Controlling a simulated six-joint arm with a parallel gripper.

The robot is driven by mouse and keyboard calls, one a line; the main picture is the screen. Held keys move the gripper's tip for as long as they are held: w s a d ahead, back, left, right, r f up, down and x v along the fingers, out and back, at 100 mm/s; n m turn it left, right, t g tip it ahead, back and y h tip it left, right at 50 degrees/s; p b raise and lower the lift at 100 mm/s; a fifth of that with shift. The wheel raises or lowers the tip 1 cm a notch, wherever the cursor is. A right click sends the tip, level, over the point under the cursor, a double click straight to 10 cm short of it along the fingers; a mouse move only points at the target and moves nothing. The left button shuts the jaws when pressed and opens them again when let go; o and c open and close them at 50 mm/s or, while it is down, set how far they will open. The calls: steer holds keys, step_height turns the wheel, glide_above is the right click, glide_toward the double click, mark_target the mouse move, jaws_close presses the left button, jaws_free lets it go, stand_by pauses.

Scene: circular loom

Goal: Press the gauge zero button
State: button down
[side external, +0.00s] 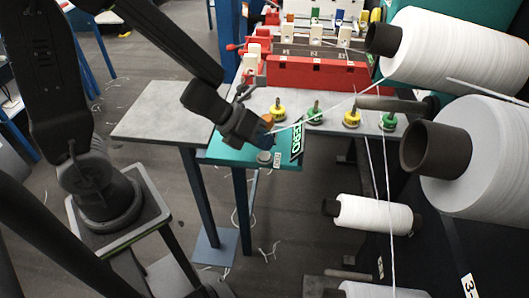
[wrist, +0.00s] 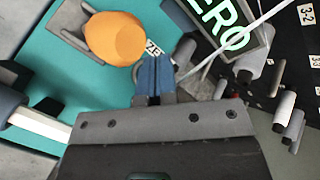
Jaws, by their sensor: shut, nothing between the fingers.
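An orange rounded button (wrist: 115,38) stands on the teal panel (wrist: 65,85) in the wrist view, up and left of my fingertips. It also shows as a small orange spot in the side view (side external: 267,118), beside my gripper. A ZERO sign (wrist: 228,25) lies right of the button; it also shows in the side view (side external: 297,142). My gripper (wrist: 155,62) is shut and empty, its blue fingers together. In the side view my gripper (side external: 258,138) is over the teal panel. I cannot tell whether it touches the panel.
A grey round knob (side external: 264,157) sits at the panel's front edge. A white thread (side external: 335,107) runs close to my gripper. Large white spools (side external: 465,55) fill the right. Yellow and green pegs (side external: 315,113) stand behind. A bare grey tabletop (side external: 155,115) lies left.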

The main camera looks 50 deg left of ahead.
mark_target(263, 152)
steer(key=shift+f, duration=0.7)
stand_by(0.6)
steer(key=shift+r, duration=0.95)
steer(key=shift+r, duration=2.5)
